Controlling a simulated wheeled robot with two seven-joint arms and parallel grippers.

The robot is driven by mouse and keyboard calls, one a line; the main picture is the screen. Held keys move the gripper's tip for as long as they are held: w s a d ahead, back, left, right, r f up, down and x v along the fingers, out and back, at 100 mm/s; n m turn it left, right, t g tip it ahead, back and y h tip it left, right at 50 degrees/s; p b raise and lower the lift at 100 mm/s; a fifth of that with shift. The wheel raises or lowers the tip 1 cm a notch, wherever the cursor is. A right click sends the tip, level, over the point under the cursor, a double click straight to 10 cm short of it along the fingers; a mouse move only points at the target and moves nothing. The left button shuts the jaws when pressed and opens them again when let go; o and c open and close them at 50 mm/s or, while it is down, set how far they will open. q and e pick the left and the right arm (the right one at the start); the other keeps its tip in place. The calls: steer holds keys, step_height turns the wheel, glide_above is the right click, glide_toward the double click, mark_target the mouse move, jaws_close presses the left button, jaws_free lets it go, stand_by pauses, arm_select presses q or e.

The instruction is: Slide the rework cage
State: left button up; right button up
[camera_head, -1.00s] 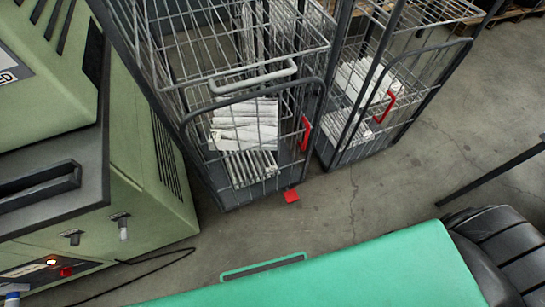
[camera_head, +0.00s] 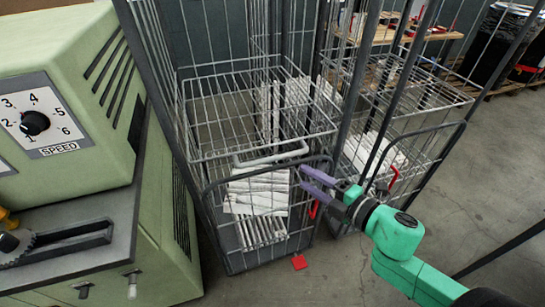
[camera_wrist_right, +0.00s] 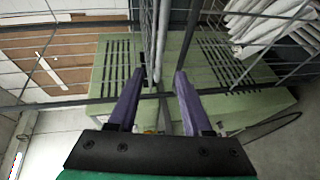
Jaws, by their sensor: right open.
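The nearer wire cage (camera_head: 205,190) stands in the middle of the head view, right of the green machine. It has a pale handle bar (camera_head: 270,154), a red latch (camera_head: 313,208), a red pedal (camera_head: 299,262) and white filters (camera_head: 258,192) inside. A second wire cage (camera_head: 430,140) stands close on its right. My right gripper (camera_head: 307,178) has its purple fingers at the nearer cage's right front upright, near the handle's right end. In the right wrist view, the open fingers (camera_wrist_right: 158,95) have vertical wires between or just beyond them; contact is unclear. My left gripper is out of view.
The green machine (camera_head: 165,220) with a speed dial stands close along the nearer cage's left side. Wooden pallets or shelves (camera_head: 395,30) are at the back. Concrete floor (camera_head: 470,215) is open at the right.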

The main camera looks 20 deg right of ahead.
mark_target(276, 159)
steer(key=p+x, duration=0.2)
steer(key=x, duration=1)
steer(key=shift+w, duration=0.45)
steer(key=shift+w+a+f, duration=0.15)
steer(key=shift+w, duration=0.1)
steer(key=shift+c, duration=0.3)
jaws_close()
